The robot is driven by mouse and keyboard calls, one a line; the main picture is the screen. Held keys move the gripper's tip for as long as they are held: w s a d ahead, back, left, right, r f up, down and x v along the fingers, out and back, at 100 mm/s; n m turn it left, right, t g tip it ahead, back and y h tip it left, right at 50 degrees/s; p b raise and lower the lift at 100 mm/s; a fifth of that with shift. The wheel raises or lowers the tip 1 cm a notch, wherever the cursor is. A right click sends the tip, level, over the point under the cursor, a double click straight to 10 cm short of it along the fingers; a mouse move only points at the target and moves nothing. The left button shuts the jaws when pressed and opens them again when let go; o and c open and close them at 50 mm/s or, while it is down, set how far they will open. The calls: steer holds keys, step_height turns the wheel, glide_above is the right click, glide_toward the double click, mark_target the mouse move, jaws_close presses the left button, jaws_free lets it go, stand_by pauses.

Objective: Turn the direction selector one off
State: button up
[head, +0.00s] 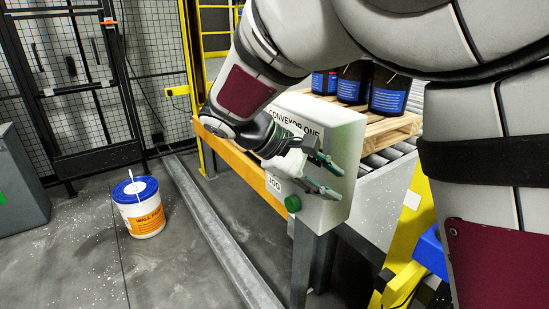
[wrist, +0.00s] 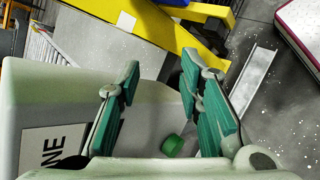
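A pale green control box (head: 343,128) labelled "CONVEYOR ONE" is mounted at the conveyor's end. A green knob or button (head: 293,203) sticks out low on it, near a "JOG" label (head: 273,184). My gripper (head: 337,182) is in front of the box's face, its two green-padded fingers apart with nothing between them. In the wrist view the box (wrist: 60,85) fills the left and lower part, the green button (wrist: 172,145) shows beyond the open fingers, and part of a label ends in "NE". I cannot make out the direction selector; my gripper and wrist cover part of the face.
Several dark pails with blue labels (head: 388,98) stand on a wooden pallet (head: 388,132) behind the box. A white wall-paint pail with a blue lid (head: 138,207) stands on the floor at left. A metal floor rail (head: 215,235) and yellow frame parts (head: 408,225) are near.

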steer(key=w+a+f+n+t+h+b, duration=0.1)
steer(key=w+a+f+n+t+h, duration=0.15)
steer(key=a, duration=0.45)
steer(key=w+a+f+n+t+h+b, duration=0.1)
steer(key=w+a+f+t, duration=0.15)
steer(key=a, duration=0.45)
steer(key=w+a+f+n+t+h+b, duration=0.1)
steer(key=a+f+n+t+h, duration=0.15)
steer(key=a, duration=0.55)
steer(key=w+d+y, duration=0.1)
steer(key=w+d, duration=0.7)
steer(key=d, duration=0.3)
steer(key=shift+d+r+t, duration=0.3)
steer(key=shift+r+t, duration=0.05)
steer(key=shift+r, duration=0.05)
jaws_close()
